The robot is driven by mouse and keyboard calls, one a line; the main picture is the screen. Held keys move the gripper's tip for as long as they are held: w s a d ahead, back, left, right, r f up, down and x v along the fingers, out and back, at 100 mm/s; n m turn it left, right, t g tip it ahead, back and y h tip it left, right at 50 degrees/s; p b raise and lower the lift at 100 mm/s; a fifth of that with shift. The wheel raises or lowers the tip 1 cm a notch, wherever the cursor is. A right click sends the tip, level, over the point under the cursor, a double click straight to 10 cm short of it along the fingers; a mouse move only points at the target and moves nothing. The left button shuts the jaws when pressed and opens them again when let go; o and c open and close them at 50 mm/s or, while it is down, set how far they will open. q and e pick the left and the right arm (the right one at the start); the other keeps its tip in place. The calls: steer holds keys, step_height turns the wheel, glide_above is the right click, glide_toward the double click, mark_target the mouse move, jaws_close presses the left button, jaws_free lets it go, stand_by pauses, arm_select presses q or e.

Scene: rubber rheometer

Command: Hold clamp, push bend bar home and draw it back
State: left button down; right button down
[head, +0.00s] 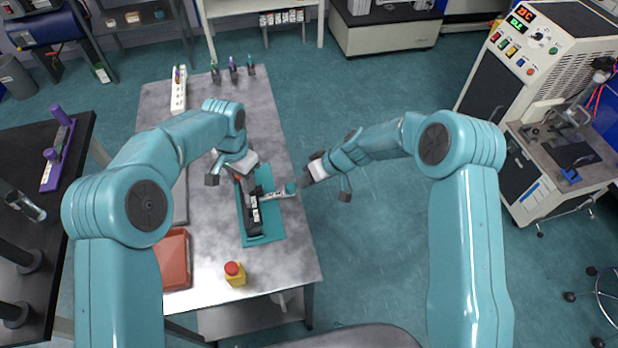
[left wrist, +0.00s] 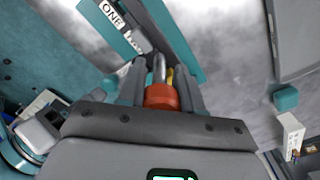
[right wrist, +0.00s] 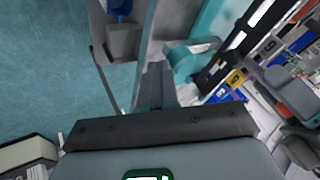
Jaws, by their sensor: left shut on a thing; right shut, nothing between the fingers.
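The bending fixture, a black body (head: 254,218) with white labels, stands on a teal base plate (head: 262,239) on the grey table. My left gripper (head: 237,176) is at its far end. In the left wrist view it is shut on the red-orange clamp knob (left wrist: 161,97), with a metal shaft beyond it. The bend bar (head: 274,194) is a pale bar sticking out to the right of the fixture, with a teal end (head: 291,188). My right gripper (head: 304,181) is shut and empty beside that end. In the right wrist view the fingers (right wrist: 157,88) are close to the teal end (right wrist: 183,62); contact is unclear.
A yellow bottle with a red cap (head: 235,273) and a red tray (head: 174,262) are at the table's near side. A white rack (head: 179,92) and several small clips stand at the far end. The table's right edge runs under the bar's end; open floor lies beyond.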

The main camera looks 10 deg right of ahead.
mark_target(287, 186)
steer(key=shift+a, duration=0.15)
steer(key=a, duration=0.4)
steer(key=shift+a, duration=0.25)
steer(key=s+d+r, duration=0.1)
steer(key=d+r, duration=0.7)
steer(key=d, duration=0.1)
steer(key=shift+s+d, duration=0.15)
steer(key=shift+d, duration=0.2)
